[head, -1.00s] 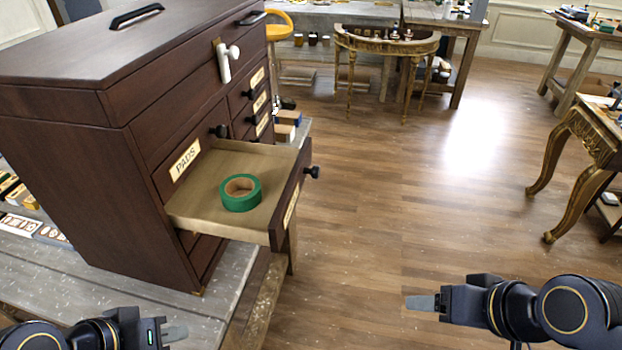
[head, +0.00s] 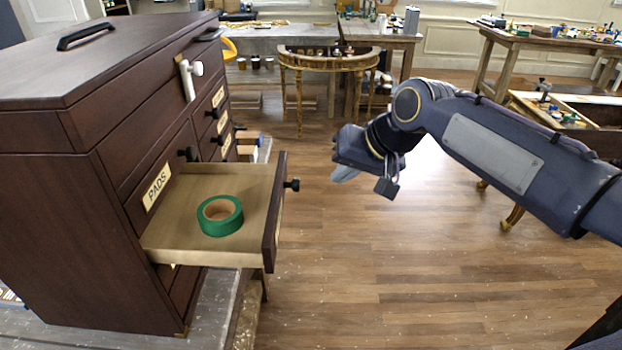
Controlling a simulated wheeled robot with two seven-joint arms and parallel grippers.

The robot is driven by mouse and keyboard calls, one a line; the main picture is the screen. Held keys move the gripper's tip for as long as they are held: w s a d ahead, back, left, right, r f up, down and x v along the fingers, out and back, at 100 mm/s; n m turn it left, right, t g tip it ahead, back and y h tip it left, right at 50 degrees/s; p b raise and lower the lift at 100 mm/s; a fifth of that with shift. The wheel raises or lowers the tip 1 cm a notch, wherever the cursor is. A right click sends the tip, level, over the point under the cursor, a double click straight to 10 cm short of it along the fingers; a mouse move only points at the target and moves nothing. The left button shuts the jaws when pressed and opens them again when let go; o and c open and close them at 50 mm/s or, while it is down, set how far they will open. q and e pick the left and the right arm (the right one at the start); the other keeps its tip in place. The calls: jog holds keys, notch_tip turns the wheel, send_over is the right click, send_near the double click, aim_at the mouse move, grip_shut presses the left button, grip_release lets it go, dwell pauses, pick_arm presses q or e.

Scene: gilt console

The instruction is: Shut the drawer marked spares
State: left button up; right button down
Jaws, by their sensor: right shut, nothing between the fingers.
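A dark wooden chest (head: 75,215) stands on the left, with one drawer pulled out. My left gripper is out of view.
The chest stands on a grey bench (head: 75,335). Open wooden floor (head: 390,280) lies right of the drawer. A gilt console (head: 325,62) and worktables stand at the back, and another worktable (head: 540,45) at the back right.

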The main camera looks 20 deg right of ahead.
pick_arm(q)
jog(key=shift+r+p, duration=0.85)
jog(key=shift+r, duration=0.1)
pick_arm(e)
jog(key=w+a+f, duration=0.3)
jog(key=a, duration=0.2)
jog(key=shift+w+f, duration=0.1)
jog(key=shift+w, duration=0.05)
